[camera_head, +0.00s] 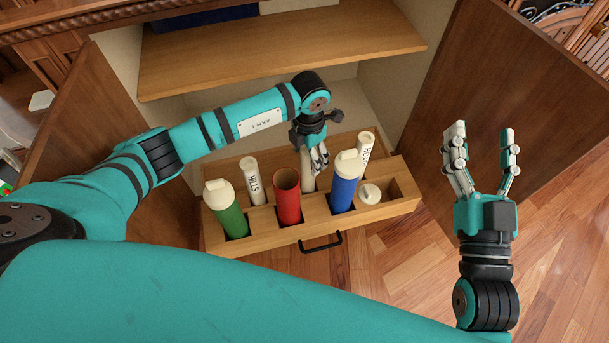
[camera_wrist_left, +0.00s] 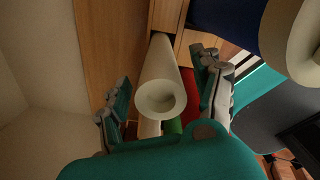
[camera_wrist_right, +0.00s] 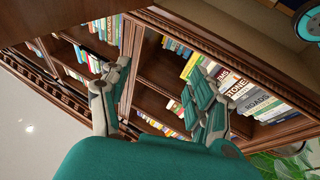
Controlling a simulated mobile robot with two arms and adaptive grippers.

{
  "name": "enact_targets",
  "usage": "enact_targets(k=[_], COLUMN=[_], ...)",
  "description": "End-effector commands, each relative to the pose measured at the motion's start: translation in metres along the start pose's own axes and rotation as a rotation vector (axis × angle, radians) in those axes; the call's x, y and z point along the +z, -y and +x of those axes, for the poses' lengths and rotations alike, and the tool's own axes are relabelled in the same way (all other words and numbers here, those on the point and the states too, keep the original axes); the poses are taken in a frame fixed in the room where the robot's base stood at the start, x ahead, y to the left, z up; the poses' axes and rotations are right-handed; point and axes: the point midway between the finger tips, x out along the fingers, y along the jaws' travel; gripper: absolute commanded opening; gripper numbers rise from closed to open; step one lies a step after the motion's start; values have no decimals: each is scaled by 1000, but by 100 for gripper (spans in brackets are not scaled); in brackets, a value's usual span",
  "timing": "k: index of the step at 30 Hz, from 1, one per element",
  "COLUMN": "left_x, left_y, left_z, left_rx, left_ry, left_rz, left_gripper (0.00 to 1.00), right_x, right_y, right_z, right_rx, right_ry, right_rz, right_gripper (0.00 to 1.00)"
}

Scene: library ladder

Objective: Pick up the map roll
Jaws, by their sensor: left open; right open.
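A plain-looking white map roll (camera_head: 308,181) stands in a back middle slot of the wooden drawer (camera_head: 270,240). My left gripper (camera_head: 318,158) is above it, fingers pointing down and partly hiding it. In the left wrist view the hollow-ended roll (camera_wrist_left: 163,98) lies between the two open fingers, with gaps on both sides. Two other white rolls stand in the drawer: one lettered "HILLS" (camera_head: 254,181) at the left and a lettered one (camera_head: 365,148) at the back right. My right gripper (camera_head: 483,135) is open and empty, raised at the right, away from the drawer.
The drawer also holds a green tube with a white cap (camera_head: 228,208), an open red tube (camera_head: 287,196), a blue tube with a white cap (camera_head: 345,182) and a loose white cap (camera_head: 370,194). A shelf (camera_head: 280,55) is behind. An open cabinet door (camera_head: 500,90) stands at the right.

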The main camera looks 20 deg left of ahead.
Motion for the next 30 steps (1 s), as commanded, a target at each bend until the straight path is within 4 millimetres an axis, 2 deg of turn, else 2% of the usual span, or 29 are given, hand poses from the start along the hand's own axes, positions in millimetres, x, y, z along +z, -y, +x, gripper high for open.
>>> enact_targets(k=[6,13,27,30], left_x=[0,0,0,0], left_y=[5,5,5,5], left_z=[8,7,7,7], left_rx=[0,0,0,0], left_ry=[0,0,0,0], left_rz=[1,1,1,1], left_gripper=[66,66,5,0], right_x=[-19,-21,-20,-20], right_y=[3,3,3,3], right_z=[-1,-1,0,0], right_rx=[-6,-6,-6,-6], right_ry=[-114,-119,-118,-118], right_rz=[5,5,5,5], right_gripper=[62,62,62,62])
